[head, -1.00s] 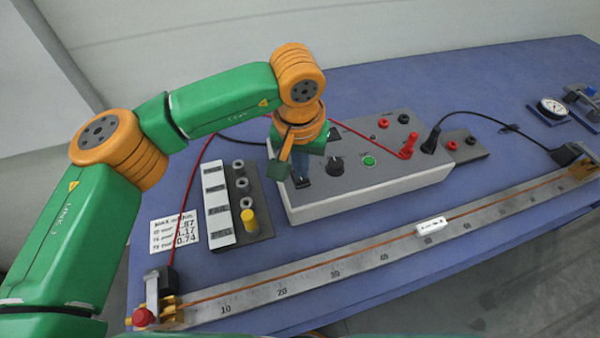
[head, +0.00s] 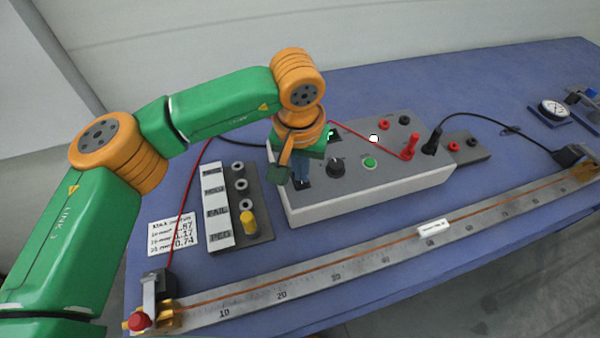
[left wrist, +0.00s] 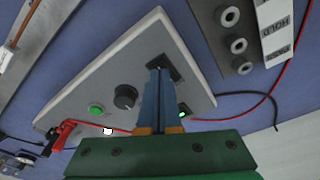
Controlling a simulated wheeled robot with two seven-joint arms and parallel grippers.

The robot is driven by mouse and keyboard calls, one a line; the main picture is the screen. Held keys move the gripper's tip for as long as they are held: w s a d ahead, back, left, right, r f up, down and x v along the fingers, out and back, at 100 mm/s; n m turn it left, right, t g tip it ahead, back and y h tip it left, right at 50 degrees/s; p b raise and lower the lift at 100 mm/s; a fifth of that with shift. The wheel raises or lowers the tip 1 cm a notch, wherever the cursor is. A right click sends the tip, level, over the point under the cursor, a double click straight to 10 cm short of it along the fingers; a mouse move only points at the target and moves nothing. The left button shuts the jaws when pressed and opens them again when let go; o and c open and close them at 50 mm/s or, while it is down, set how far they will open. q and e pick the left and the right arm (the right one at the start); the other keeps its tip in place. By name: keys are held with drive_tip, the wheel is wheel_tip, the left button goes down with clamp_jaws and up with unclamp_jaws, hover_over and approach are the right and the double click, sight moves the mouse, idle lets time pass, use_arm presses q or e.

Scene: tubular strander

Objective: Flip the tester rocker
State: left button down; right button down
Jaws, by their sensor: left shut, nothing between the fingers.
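The tester (head: 375,190) is a grey box on the blue bench. Its black rocker (head: 306,184) sits at the left end of the top face. In the left wrist view the rocker (left wrist: 172,64) is partly behind my fingertips. My left gripper (head: 301,181) is shut and empty, pointing down with its blue fingertips at the rocker. They look to be touching it or just above it. A white lamp (head: 373,138) and a small green display (head: 332,134) are lit. My right gripper is out of view.
The tester also carries a black knob (head: 336,167), a green button (head: 370,162) and a red plug (head: 410,146). A label plate (head: 217,206) with a yellow peg (head: 249,222) stands left. A long ruler bar (head: 340,268) runs along the front.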

use_arm(q)
wheel_tip(320, 180, up, 7)
drive_tip(key=p, duration=0.4)
drive_tip(key=shift+f, duration=0.2)
